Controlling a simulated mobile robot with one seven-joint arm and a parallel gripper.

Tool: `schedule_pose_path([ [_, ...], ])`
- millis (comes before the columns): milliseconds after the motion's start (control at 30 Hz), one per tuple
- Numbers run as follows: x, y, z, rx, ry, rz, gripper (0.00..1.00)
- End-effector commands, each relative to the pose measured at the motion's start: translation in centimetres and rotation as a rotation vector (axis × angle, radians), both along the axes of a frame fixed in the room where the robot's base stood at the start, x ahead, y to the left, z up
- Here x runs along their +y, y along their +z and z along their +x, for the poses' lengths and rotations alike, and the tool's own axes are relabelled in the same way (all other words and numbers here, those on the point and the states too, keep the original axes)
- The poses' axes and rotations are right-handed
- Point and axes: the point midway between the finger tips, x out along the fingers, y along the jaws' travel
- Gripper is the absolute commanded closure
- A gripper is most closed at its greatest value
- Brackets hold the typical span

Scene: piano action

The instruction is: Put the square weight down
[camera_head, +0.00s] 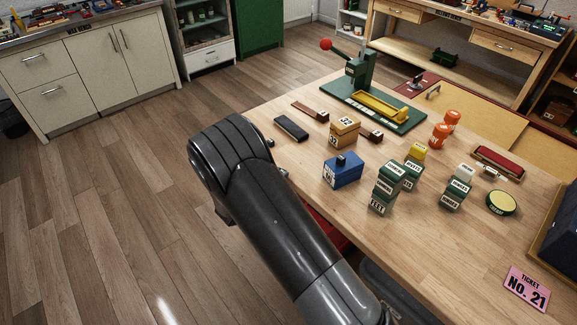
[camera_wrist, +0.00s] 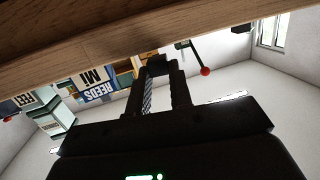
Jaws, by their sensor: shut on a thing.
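My gripper (camera_wrist: 164,72) shows in the wrist view with its two dark fingers reaching toward the workbench. It is shut on a small dark block (camera_wrist: 158,64) at the fingertips, apparently the square weight; its shape is mostly hidden by the fingers. The workbench top (camera_wrist: 90,35) fills the upper part of this view, which looks upside down. In the head view my arm hides the gripper and the weight, so I cannot tell whether the weight touches the bench.
Bare wood lies toward the front right.

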Motion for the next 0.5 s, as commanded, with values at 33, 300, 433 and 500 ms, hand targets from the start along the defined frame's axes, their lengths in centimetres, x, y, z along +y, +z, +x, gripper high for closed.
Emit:
schedule_pose_path([
  [33, 0.4, 0.0, -0.6, 0.0, 0.001, -0.001, 1.0],
  [300, 1.5, 0.4, -2.5, -0.002, -0.002, 0.001, 1.0],
  [433, 0.1, 2.0, -2.1, -0.008, -0.012, -0.001, 1.0],
  [500, -1.4, 3.5, -1.5, -0.014, -0.021, -0.003, 1.0],
])
